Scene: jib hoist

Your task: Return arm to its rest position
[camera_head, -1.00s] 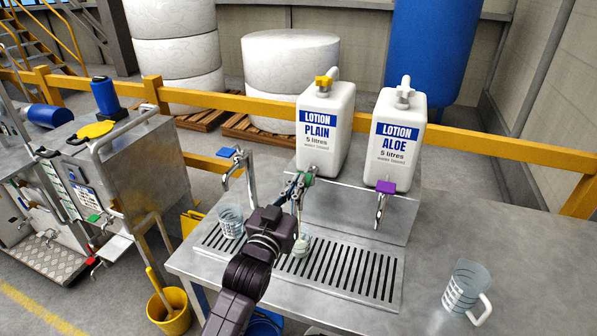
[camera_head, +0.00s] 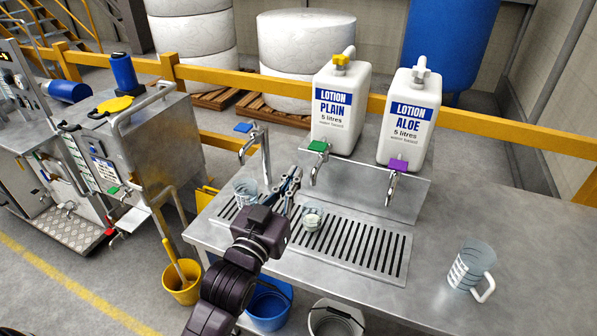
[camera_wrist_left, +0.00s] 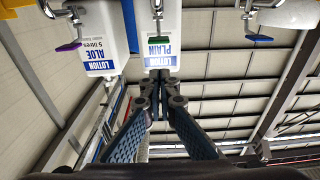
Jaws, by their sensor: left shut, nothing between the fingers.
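My left gripper (camera_head: 293,178) reaches up from the bottom of the head view over the drip grate (camera_head: 375,248). Its fingers are shut with nothing between them; in the left wrist view (camera_wrist_left: 162,88) they meet at the tips. The tips are apart from the green-handled tap (camera_head: 318,147) of the white LOTION PLAIN canister (camera_head: 340,110), to its lower left in the head view. A small glass (camera_head: 312,218) with pale contents stands on the grate beneath that tap. My right gripper is not in view.
A clear glass (camera_head: 245,192) stands near the blue-handled tap (camera_head: 260,150). The LOTION ALOE canister (camera_head: 408,125) has a purple-handled tap (camera_head: 395,172). A handled measuring jug (camera_head: 470,267) stands on the bare right side of the steel bench (camera_head: 525,240). Buckets stand below the front edge.

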